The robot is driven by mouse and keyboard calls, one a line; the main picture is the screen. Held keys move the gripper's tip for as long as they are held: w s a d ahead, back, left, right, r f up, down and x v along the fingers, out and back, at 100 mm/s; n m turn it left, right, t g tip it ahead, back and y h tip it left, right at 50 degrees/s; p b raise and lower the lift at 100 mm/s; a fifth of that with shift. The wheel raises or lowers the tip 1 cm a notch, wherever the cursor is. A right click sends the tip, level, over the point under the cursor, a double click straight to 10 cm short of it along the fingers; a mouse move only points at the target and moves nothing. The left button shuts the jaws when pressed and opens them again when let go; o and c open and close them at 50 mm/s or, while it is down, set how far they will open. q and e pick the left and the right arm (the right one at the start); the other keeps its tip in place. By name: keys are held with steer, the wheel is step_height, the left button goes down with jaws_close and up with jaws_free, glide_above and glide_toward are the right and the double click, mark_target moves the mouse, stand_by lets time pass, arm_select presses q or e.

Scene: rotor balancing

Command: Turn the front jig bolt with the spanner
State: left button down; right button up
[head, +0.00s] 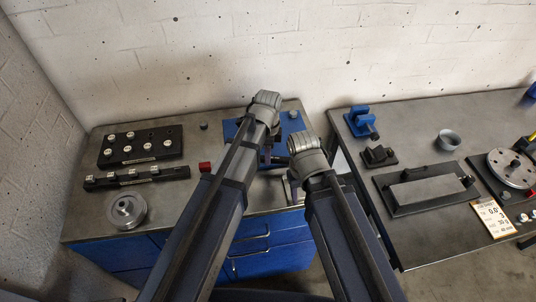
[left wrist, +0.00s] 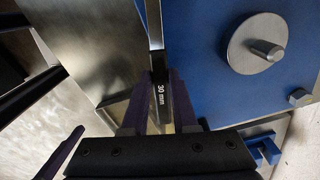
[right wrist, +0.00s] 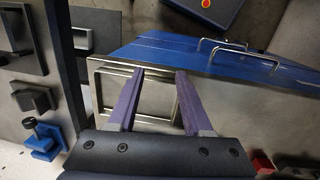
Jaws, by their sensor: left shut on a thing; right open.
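My left gripper (left wrist: 158,85) is shut on a dark spanner (left wrist: 160,95) marked "30 mm"; its working end is not clearly visible. Beside it is the blue jig plate (left wrist: 215,85), with a round metal disc and stub shaft (left wrist: 268,50). A hex bolt (left wrist: 299,97) shows near the plate's edge; I cannot tell whether it is the front one. In the head view the jig plate (head: 291,122) is partly hidden by my arms. My right gripper (right wrist: 160,75) is open and empty, above a metal frame (right wrist: 150,105) at the bench edge.
The left bench holds two black racks (head: 140,146) of parts, a metal pulley (head: 126,209) and a red block (head: 205,167). The right bench holds a blue clamp (head: 361,121), a dark flat plate (head: 424,187) and a drilled disc (head: 511,168). A gap separates the benches.

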arm_select(q)
steer(key=shift+f+b, duration=0.95)
steer(key=shift+s+a+m, duration=0.15)
steer(key=shift+s+m, duration=1.25)
steer(key=shift+s+a+m, duration=0.3)
steer(key=shift+s+m, duration=0.5)
steer(key=shift+s+a+m, duration=0.25)
steer(key=shift+s+m, duration=0.25)
steer(key=shift+m, duration=0.2)
